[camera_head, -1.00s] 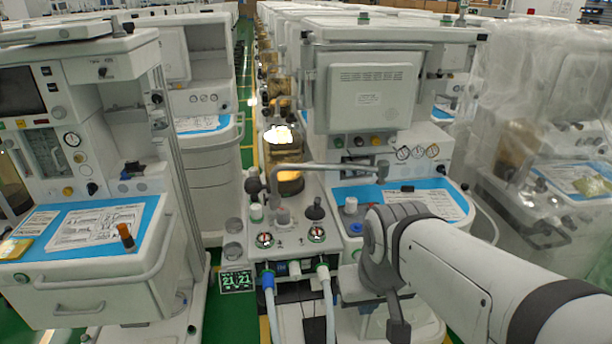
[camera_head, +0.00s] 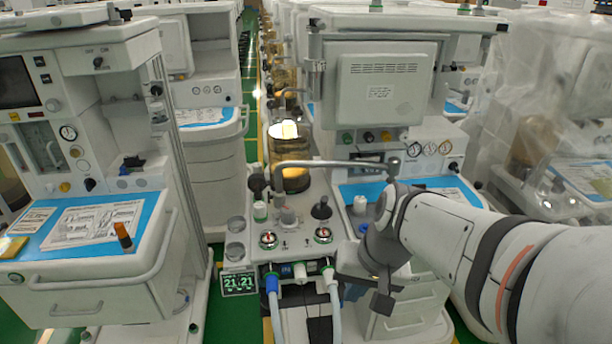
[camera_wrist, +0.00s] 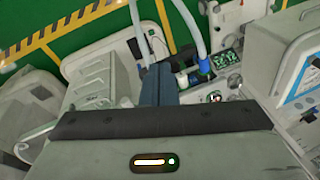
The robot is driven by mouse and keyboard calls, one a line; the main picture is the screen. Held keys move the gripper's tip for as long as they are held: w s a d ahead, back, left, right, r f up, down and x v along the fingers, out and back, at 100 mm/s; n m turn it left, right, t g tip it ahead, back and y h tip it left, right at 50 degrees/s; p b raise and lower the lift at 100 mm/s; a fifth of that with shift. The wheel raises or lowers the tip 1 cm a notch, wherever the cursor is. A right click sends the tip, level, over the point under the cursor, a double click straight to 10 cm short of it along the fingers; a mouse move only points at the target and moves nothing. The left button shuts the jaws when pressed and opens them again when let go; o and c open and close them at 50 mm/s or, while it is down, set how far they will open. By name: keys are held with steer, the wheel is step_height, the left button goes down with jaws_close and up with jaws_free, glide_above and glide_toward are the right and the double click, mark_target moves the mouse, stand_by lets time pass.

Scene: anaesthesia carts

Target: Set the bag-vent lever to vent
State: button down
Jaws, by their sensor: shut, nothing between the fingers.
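The central machine's absorber module (camera_head: 296,255) carries a grey knob (camera_head: 288,216), a black mushroom-shaped knob (camera_head: 321,210) and two round gauges, the left one (camera_head: 268,240) and the right one (camera_head: 323,235). I cannot tell which part is the bag-vent lever. My gripper (camera_head: 382,302) is shut and empty, to the right of the module's front and lower than the gauges. In the wrist view its closed dark fingers (camera_wrist: 158,86) point toward the hose connectors (camera_wrist: 198,70), apart from the panel as far as I can tell.
A blue-ended hose (camera_head: 272,286) and a white hose (camera_head: 331,285) hang from the module's front. A bent grey tube (camera_head: 335,164) arches above it. A small green-digit display (camera_head: 239,283) sits at left. Another cart (camera_head: 85,235) stands left; a plastic-draped one (camera_head: 540,130) stands right.

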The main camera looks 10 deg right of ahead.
steer(key=w+a+f+m+t+y+b, duration=0.1)
steer(key=w+f+m+t+y+b, duration=0.15)
steer(key=w+m, duration=0.45)
steer(key=w+f+m+t+y+b, duration=0.2)
steer(key=w+f+m+y, duration=0.15)
steer(key=w+m, duration=0.3)
steer(key=w+d+f+m+t+h+b, duration=0.1)
steer(key=w+d+f+m+t, duration=0.1)
steer(key=w+d+m, duration=0.3)
steer(key=w+d+f+m+t+h+b, duration=0.1)
steer(key=w+d+f+m+t, duration=0.1)
steer(key=w+d+m+t, duration=0.2)
steer(key=w+d+m, duration=0.2)
steer(key=d, duration=0.1)
steer(key=shift+w+m, duration=0.2)
steer(key=shift+m, duration=0.05)
